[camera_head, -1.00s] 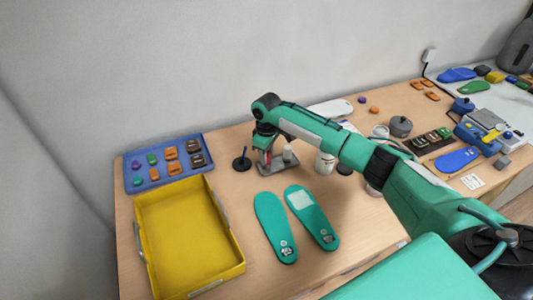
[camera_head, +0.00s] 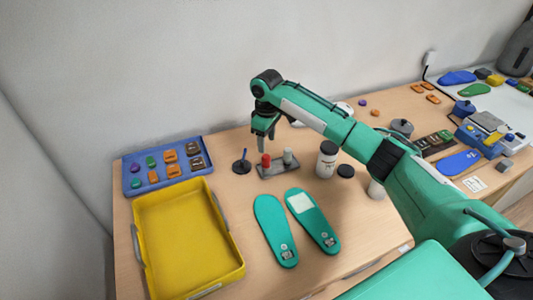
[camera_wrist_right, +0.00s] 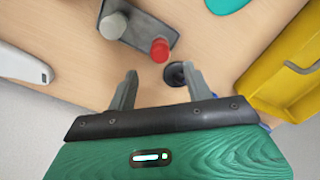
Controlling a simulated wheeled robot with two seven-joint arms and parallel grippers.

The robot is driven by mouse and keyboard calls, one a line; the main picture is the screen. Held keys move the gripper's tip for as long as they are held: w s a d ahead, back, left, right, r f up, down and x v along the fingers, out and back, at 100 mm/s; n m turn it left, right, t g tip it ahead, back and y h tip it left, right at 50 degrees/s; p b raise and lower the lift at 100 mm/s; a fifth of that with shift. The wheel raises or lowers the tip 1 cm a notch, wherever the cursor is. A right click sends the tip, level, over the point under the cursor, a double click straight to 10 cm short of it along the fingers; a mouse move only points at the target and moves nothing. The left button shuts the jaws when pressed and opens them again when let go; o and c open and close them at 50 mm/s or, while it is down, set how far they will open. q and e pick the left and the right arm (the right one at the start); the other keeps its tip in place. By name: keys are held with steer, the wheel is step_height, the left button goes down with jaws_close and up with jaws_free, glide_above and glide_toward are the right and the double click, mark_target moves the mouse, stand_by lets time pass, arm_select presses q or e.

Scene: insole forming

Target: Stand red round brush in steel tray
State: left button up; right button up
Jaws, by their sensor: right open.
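The red round brush (camera_head: 266,160) stands upright in the left end of the steel tray (camera_head: 280,170). A grey-white round piece (camera_head: 288,156) stands in the same tray to its right. In the right wrist view the red brush (camera_wrist_right: 160,49) stands at the tray's (camera_wrist_right: 146,28) end, seen from above. My right gripper (camera_head: 262,148) is open and empty just above the red brush; its fingers (camera_wrist_right: 160,80) are spread apart and clear of the brush in the wrist view. My left gripper is not in view.
A dark round stand with a blue pen (camera_head: 242,163) is close left of the tray. A white jar with a black lid (camera_head: 327,160) stands to the right. Green insoles (camera_head: 275,228) lie in front. A yellow tray (camera_head: 185,240) and a blue tray (camera_head: 165,166) are at left.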

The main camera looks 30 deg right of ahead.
mark_target(267, 156)
steer(key=shift+r, duration=2.2)
